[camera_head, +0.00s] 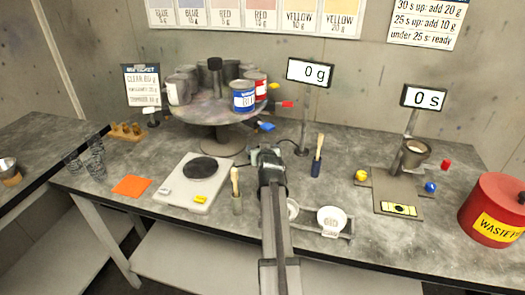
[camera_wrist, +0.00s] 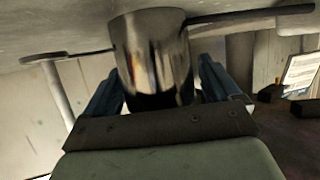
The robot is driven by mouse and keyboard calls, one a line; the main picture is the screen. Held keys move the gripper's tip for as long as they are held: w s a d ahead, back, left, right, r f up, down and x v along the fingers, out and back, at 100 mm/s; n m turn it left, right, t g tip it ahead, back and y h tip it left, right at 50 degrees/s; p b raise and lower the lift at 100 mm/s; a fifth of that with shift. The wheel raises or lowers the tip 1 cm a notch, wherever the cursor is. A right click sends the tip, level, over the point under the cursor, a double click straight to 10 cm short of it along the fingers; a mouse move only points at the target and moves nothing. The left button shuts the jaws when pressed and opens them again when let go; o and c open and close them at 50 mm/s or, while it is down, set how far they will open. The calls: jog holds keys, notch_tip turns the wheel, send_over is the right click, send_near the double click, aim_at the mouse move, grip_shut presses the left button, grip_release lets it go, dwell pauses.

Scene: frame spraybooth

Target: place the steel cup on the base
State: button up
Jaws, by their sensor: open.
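In the wrist view a shiny steel cylinder (camera_wrist: 155,50), which looks like the steel cup, stands between the blue fingers of my gripper (camera_wrist: 160,85). The fingers are open, one at each side; contact cannot be told. In the head view my gripper (camera_head: 268,160) is over the middle of the bench, and my arm hides what it faces. A metal cup with a brown band (camera_head: 8,168) sits at the far left. Another grey cup (camera_head: 415,152) is held on the stand at the right, above a flat grey base plate (camera_head: 385,190).
A carousel of paint cans (camera_head: 243,97) stands behind and left of my gripper. A white scale (camera_head: 172,190) with a black disc is at the left. A brush holder (camera_head: 316,165), white dish (camera_head: 331,220) and red waste bin (camera_head: 493,210) are at the right. The front left bench is partly clear.

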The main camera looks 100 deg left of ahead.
jog(key=shift+r, duration=0.15)
jog(key=v, duration=0.7)
jog(key=shift+w+d+r, duration=0.15)
jog(key=shift+d, duration=0.05)
